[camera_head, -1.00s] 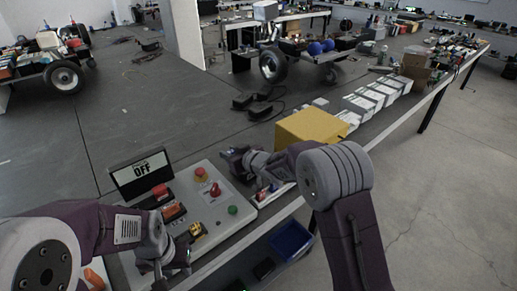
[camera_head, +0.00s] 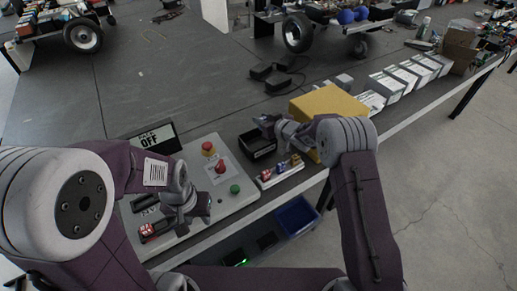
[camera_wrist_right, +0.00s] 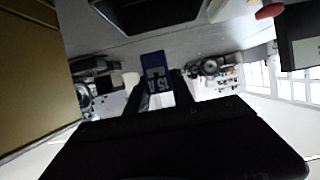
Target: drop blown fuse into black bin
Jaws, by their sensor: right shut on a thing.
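My right gripper (camera_head: 264,126) is shut on a blue fuse (camera_wrist_right: 157,80) marked "15 A", seen between its fingers in the right wrist view. The small black bin (camera_head: 258,145) stands open on the table just right of the grey panel. In the head view the right gripper is at the bin's far edge; the fuse cannot be made out there. The bin's dark opening also shows at the top of the right wrist view (camera_wrist_right: 150,14). My left gripper (camera_head: 190,214) is low over the front of the panel; its fingertips are unclear.
The grey panel (camera_head: 215,175) has red and green buttons, an orange-red part (camera_head: 147,230) and an "OFF" display (camera_head: 150,139). A white rack (camera_head: 281,173) with coloured fuses lies right of it. A yellow box (camera_head: 326,103) stands behind my right arm. A blue tray (camera_head: 297,215) is below.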

